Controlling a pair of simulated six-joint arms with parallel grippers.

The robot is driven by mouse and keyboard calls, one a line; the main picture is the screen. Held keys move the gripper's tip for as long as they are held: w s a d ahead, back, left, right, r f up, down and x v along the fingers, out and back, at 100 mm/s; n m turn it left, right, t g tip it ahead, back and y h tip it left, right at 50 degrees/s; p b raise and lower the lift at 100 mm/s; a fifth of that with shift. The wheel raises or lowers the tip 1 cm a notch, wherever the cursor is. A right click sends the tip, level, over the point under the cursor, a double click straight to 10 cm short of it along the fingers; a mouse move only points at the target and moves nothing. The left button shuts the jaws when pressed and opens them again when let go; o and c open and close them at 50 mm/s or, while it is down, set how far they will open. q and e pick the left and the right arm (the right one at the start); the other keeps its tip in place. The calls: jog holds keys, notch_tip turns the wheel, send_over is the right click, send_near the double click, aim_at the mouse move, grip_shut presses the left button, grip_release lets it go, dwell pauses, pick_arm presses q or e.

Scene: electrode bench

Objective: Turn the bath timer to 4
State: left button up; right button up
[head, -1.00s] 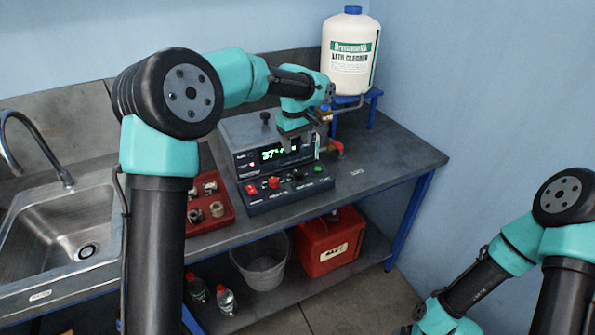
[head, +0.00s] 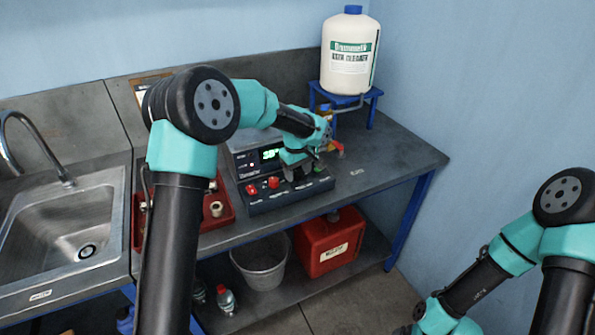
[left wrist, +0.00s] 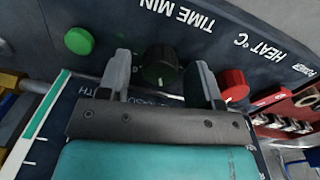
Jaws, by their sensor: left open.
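The bath timer is a black knob (left wrist: 160,66) beside the words TIME MIN in the left wrist view. My left gripper (left wrist: 165,78) is open, with one finger on each side of this knob. I cannot tell whether the fingers touch it, and I cannot read its setting. In the head view my left gripper (head: 302,173) is low over the bath's dark control panel (head: 262,205) and hides the timer. My right gripper is out of view.
A red knob (left wrist: 232,85) stands close beside one finger, near HEAT °C. A green button (left wrist: 78,41) is on the other side. A red tray (head: 222,212) lies left of the bath. A white cleaner bottle (head: 350,60) stands on a blue stand behind.

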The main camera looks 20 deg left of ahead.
pick_arm(q)
jog(key=c, duration=0.9)
jog(key=shift+m, duration=2.4)
jog(key=o, duration=0.9)
